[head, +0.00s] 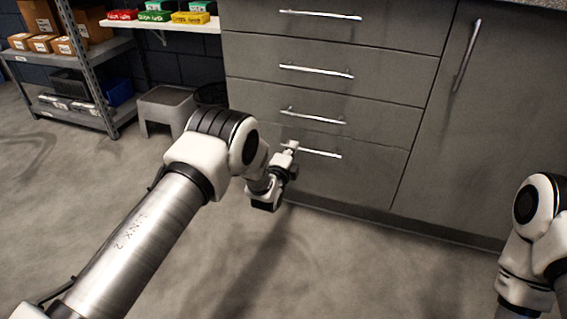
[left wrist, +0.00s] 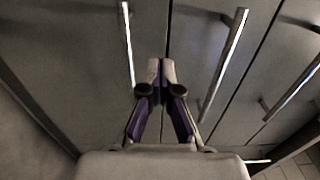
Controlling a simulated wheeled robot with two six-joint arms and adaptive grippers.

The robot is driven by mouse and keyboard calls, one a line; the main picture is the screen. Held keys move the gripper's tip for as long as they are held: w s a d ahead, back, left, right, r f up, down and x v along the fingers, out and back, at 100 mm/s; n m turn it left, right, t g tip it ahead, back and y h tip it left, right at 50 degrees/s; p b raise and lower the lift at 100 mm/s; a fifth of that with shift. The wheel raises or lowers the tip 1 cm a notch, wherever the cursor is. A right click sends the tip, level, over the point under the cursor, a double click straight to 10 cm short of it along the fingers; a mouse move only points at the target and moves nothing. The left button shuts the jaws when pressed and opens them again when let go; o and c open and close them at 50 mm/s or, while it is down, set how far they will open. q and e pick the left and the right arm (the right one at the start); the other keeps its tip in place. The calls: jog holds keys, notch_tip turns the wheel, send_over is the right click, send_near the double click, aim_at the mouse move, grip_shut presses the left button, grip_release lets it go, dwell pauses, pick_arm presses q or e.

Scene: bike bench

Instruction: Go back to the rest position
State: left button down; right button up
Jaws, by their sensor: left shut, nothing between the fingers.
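My left gripper (head: 290,148) is in front of the grey cabinet's lowest drawer in the head view, close to the left end of that drawer's bar handle (head: 322,154). In the left wrist view the left gripper (left wrist: 161,66) has its two fingertips together, with nothing between them. Several bar handles show around it there, one (left wrist: 128,45) just left of the fingertips. I cannot tell whether the fingers touch the drawer front. My right arm (head: 535,235) shows only in part at the right edge; its gripper is out of view.
The grey cabinet (head: 385,100) has several drawers and a door on the right; the drawers look closed. A grey stool (head: 165,100) stands left of it. A metal shelf (head: 85,55) with boxes is at the far left. The floor (head: 370,270) in front is clear.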

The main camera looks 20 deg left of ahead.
pick_arm(q)
jog(key=s+a+f+n+g+p, duration=0.1)
jog(key=s+a+f+n+g, duration=0.2)
jog(key=s, duration=0.6)
jog(key=s+a+f+n+g+y+p, duration=0.1)
jog(key=s+f+g+p, duration=0.1)
jog(key=s+f, duration=0.5)
jog(key=s+a+f+n+g+p, duration=0.1)
jog(key=s+a+f+g, duration=0.15)
jog(key=s, duration=0.75)
jog(key=s+d+f+n+g, duration=0.1)
jog(key=s+n+g, duration=0.5)
jog(key=s, duration=0.7)
jog(key=s+f+n+g, duration=0.2)
jog(key=s+n+g, duration=0.45)
jog(key=s, duration=0.65)
notch_tip(320, 180, up, 38)
jog(key=n+t+p, duration=0.1)
jog(key=t+p, duration=0.1)
jog(key=p, duration=3.6)
jog(key=shift+d, duration=0.15)
